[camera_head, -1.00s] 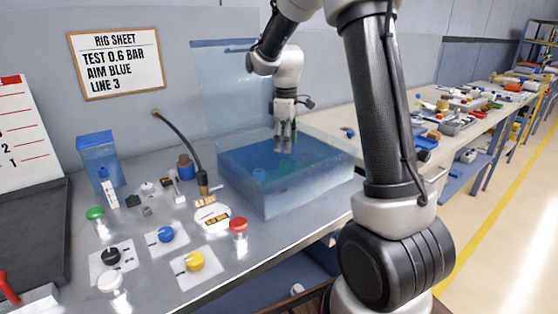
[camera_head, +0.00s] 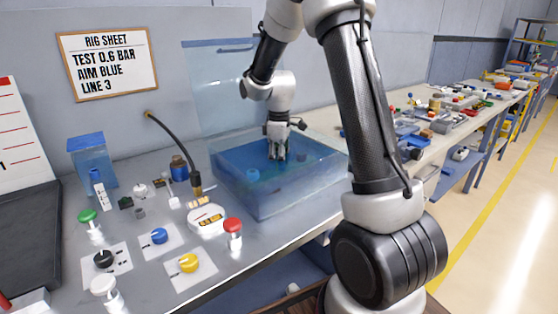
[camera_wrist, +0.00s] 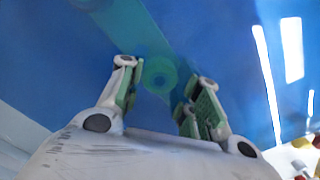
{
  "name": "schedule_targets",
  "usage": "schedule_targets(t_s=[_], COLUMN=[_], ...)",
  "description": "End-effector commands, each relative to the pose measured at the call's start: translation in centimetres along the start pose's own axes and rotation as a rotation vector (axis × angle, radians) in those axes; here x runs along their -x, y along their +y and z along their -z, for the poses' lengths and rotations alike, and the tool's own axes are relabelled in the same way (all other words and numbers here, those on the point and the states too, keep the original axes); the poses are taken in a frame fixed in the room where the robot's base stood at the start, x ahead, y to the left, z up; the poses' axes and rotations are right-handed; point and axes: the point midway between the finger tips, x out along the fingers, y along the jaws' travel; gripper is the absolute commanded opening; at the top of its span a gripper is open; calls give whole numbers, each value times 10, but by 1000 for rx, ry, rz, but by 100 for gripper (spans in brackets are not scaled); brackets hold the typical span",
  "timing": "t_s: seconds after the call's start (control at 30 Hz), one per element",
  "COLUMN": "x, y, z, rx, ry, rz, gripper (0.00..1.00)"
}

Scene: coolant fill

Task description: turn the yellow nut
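My gripper (camera_wrist: 166,72) is open, one finger on each side of the ring, with no clear contact. In the head view my gripper (camera_head: 277,157) points down into the clear tank (camera_head: 262,200) of blue liquid. Its fingertips hide what lies beneath. A yellow knob (camera_head: 188,263) sits on a white plate on the bench, away from my gripper.
The tank walls surround my gripper. A blue round thing (camera_head: 253,174) and a dark one (camera_head: 302,156) show in the tank. Left of it stand a black hose (camera_head: 175,145), a white gauge (camera_head: 207,220) and a red button (camera_head: 232,226). A rig sheet (camera_head: 107,62) hangs behind.

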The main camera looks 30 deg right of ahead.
Motion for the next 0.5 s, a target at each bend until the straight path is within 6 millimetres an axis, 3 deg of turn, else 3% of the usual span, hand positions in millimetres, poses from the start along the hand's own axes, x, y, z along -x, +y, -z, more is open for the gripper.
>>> schedule_targets(t_s=[0.5], x=[0], y=[0], z=[0], rx=[-111], ry=[0], rz=[-1], gripper=[9])
